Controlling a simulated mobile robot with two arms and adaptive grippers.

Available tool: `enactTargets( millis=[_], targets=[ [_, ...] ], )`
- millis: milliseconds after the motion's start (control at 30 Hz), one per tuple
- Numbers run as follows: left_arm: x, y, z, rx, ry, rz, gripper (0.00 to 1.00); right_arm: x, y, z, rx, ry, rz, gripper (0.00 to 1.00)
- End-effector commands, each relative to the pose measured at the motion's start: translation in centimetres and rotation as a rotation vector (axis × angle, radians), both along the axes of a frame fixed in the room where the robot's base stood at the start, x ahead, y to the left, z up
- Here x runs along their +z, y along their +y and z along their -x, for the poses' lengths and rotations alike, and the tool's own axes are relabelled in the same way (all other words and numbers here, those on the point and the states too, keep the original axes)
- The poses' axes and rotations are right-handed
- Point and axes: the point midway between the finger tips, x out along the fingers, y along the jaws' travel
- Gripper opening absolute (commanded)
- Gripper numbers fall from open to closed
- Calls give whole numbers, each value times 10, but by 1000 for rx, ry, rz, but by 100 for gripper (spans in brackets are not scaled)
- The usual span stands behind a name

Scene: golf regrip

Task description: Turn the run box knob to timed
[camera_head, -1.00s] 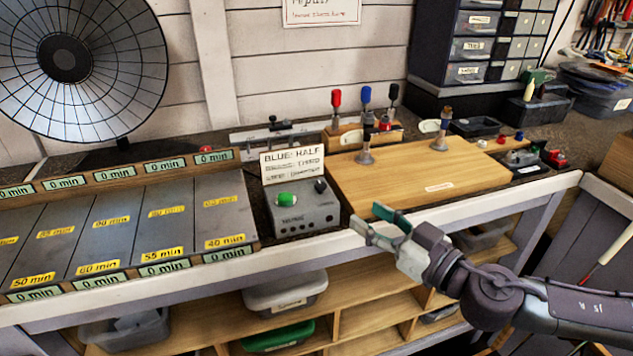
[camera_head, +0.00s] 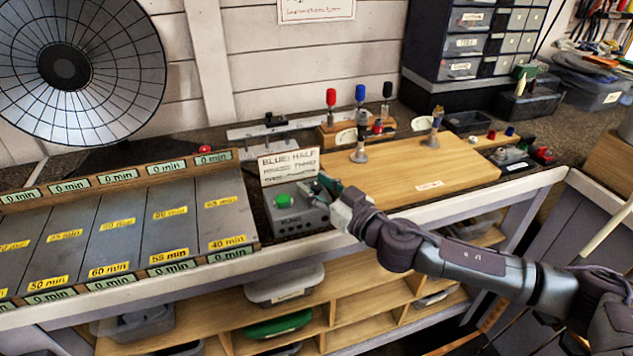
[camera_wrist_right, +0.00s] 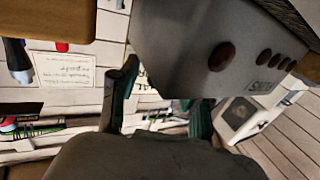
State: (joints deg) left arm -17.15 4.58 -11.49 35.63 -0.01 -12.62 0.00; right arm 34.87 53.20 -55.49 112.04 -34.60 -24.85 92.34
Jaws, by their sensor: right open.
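The run box (camera_head: 300,220) is a grey box with a green button (camera_head: 283,200) on top, near the front edge of the bench. A sign card (camera_head: 290,165) stands behind it. My right gripper (camera_head: 326,188) is at the box's right top corner, with its green fingers open. The black knob on that corner is hidden behind the gripper. In the right wrist view the fingers (camera_wrist_right: 160,88) are apart. The box (camera_wrist_right: 190,30) shows close by there, with several dark red round parts on one face. I cannot tell whether a finger touches the knob. My left gripper is out of view.
A wooden board (camera_head: 425,172) with upright club grips lies right of the box. Dark slots with yellow minute labels (camera_head: 170,212) lie to its left. Shelves with bins (camera_head: 285,285) are below the bench.

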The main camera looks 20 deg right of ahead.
Motion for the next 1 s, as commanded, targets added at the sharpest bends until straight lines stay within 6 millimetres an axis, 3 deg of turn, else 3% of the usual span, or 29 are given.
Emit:
enactTargets(
  millis=[267, 500, 567, 1000],
  targets=[
    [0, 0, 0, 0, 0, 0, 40, 0, 0, -1, 0, 0, 0, 47],
    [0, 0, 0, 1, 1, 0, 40, 0, 0, -1, -1, 0, 0, 7],
    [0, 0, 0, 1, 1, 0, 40, 0, 0, -1, -1, 0, 0, 0],
    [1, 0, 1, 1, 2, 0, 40, -1, 2, 0, -87, 3, -6, 0]
  ],
)
